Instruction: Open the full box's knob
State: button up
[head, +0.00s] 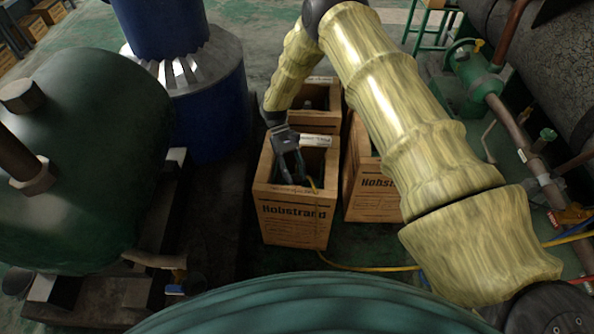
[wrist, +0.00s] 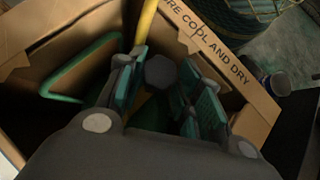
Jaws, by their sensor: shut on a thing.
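My gripper (head: 302,180) reaches down into this box from above. In the wrist view my gripper (wrist: 160,92) is shut on a dark, roundish knob (wrist: 160,70) between its teal finger pads. The yellow hose (wrist: 146,20) comes up beside the knob. A green curved handle (wrist: 80,68) shows inside the box to the left. The box wall (wrist: 222,62) stands close on the right. The lower part of what is inside is hidden by my gripper.
Another open box (head: 322,96) stands behind, and a third box (head: 372,190) stands close on the right. A green tank (head: 85,150) and a blue machine (head: 205,100) are at the left. Pipes with a green valve (head: 475,75) are at the right.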

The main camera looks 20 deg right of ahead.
jog(key=n+h, duration=0.1)
jog(key=n+h+p, duration=0.1)
jog(key=n, duration=0.1)
jog(key=n+t+h, duration=0.1)
jog(key=shift+s+a, duration=0.25)
jog(key=shift+a, duration=0.15)
jog(key=shift+a+n+t+h+p, duration=0.1)
jog(key=shift+n+t+h+p, duration=0.6)
jog(key=shift+n, duration=0.5)
jog(key=o, duration=0.7)
jog(key=shift+o, duration=0.2)
jog(key=v, duration=1.2)
jog(key=shift+a+f, duration=0.15)
jog(key=shift+a, duration=0.05)
